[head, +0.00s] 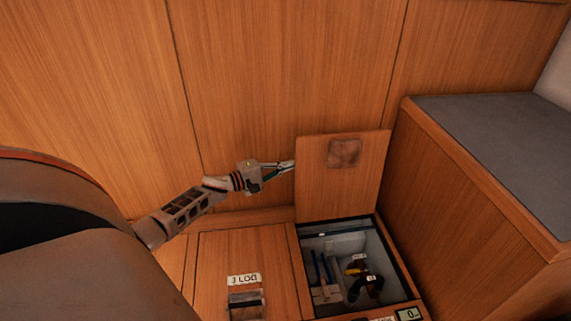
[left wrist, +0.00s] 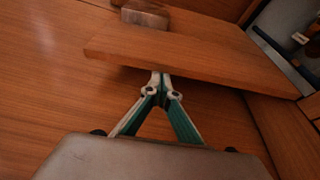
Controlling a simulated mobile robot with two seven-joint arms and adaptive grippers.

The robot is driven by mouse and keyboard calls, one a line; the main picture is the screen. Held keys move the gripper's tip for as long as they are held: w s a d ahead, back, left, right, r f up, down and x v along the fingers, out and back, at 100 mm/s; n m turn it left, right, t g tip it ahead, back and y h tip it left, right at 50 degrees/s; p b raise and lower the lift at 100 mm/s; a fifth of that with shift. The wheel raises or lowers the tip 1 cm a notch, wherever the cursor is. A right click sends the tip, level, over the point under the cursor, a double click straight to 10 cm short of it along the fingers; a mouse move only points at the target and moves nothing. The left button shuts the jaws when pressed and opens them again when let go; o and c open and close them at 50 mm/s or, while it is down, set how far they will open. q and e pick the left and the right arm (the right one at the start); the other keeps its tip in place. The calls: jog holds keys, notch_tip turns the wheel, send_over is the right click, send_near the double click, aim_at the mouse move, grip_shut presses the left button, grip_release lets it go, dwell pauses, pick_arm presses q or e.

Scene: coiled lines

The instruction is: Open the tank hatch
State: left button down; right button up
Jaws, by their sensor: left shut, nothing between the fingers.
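The tank hatch (head: 345,195) is a wooden lid standing upright, raised against the wood panel behind the opening. It has a square handle plate (head: 344,153) near its top edge. The open compartment (head: 312,235) below shows tools and fittings inside. My left gripper (head: 292,165) is shut and empty, with its fingertips at the left edge of the lid. In the left wrist view, the closed fingertips (left wrist: 161,76) are at the edge of the hatch (left wrist: 200,58), and the handle (left wrist: 146,14) shows beyond. I cannot tell whether they touch. My right gripper is not in view.
A second closed lid (head: 241,261) with a label and its own handle (head: 246,302) lies left of the opening. A wooden bench with a grey cushion (head: 500,130) stands at the right. A small display (head: 409,314) sits at the front edge.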

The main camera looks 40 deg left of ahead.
pick_arm(q)
jog(key=s+d+f+m+t+p, duration=0.1)
jog(key=s+d+f+m, duration=0.1)
jog(key=s+d+m, duration=0.2)
jog(key=s+d+f+m+t+h+p, duration=0.1)
jog(key=s+d+f+m, duration=0.2)
jog(key=s+d, duration=0.5)
jog(key=d+m, duration=0.1)
jog(key=d, duration=0.2)
jog(key=shift+d+h+p, duration=0.2)
jog(key=shift+h+p, duration=0.1)
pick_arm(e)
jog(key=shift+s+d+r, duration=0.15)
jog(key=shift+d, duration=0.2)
pick_arm(q)
jog(key=shift+s+f, duration=0.1)
